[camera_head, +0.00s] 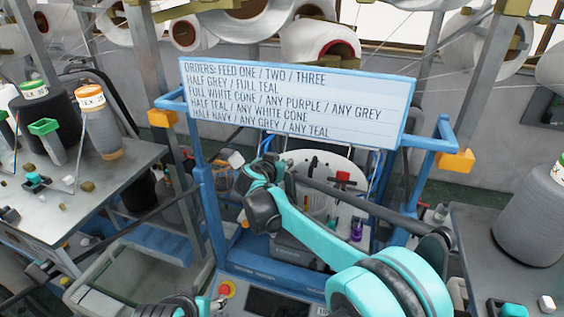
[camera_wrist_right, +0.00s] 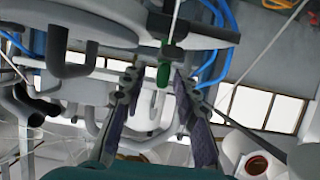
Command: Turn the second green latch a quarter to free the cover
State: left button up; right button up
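A green latch (camera_wrist_right: 163,74) hangs under the machine's round plate in the right wrist view. My right gripper (camera_wrist_right: 157,78) is open, with one dark finger on each side of the latch near the fingertips. A gap shows beside the latch; I cannot tell whether either finger touches it. In the head view my teal right arm reaches into the blue-framed machine, and its wrist hides the latch and fingertips. A pale round plate (camera_head: 335,168) shows behind the arm; I cannot tell whether it is the cover.
An orders sign (camera_head: 290,100) spans the blue frame (camera_head: 208,205) above my right arm. Yarn cones, including a dark one (camera_head: 48,120), stand on a left table (camera_head: 95,205). A grey cone (camera_head: 530,215) stands at the right. Dark pipes (camera_wrist_right: 68,68) crowd the wrist view's left.

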jog(key=v, duration=1.2)
jog(key=shift+s+f, duration=0.1)
jog(key=shift+f, duration=0.05)
